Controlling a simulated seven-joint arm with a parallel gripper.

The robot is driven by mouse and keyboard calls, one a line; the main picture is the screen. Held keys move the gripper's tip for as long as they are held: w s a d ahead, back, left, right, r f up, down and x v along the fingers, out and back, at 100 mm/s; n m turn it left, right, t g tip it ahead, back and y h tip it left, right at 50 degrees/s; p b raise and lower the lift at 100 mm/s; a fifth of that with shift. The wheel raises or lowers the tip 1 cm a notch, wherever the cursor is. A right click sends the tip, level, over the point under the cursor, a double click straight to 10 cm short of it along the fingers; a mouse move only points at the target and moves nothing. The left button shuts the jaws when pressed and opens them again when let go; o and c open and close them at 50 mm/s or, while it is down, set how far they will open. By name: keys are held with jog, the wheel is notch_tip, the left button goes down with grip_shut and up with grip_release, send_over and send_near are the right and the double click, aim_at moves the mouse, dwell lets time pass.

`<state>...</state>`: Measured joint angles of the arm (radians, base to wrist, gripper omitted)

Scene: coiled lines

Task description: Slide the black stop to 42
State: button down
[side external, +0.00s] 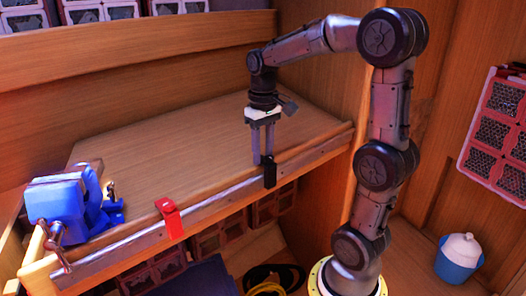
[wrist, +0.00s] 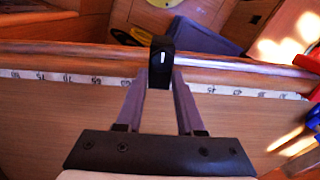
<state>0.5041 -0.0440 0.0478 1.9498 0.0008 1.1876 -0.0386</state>
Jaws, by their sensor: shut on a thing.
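The black stop (side external: 269,173) sits on the rail (side external: 220,198) along the front edge of the bench, toward the rail's right part. In the wrist view the stop (wrist: 160,60) stands between my fingertips and has a small white mark. My gripper (side external: 263,160) points down from above and is shut on the stop; it also shows in the wrist view (wrist: 159,80). A pale scale strip (wrist: 60,78) with numbers runs along the rail on both sides.
A red stop (side external: 169,218) sits on the same rail to the left. A blue vice (side external: 65,207) stands at the bench's left end. The rail between the two stops is clear. Coiled lines (side external: 272,283) and a blue-and-white container (side external: 459,258) lie below the bench level.

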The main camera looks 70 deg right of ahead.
aim_at(222, 182)
jog(key=shift+a, duration=0.1)
dwell(0.7)
jog(key=w+a, duration=0.2)
jog(key=a, duration=0.1)
jog(key=w+a, duration=0.1)
jog(key=a, duration=0.3)
jog(key=w+a, duration=0.2)
jog(key=a, duration=0.2)
jog(key=shift+w, duration=0.35)
jog(key=c, duration=0.5)
grip_release()
jog(key=shift+r, duration=0.1)
jog(key=shift+r, duration=6.85)
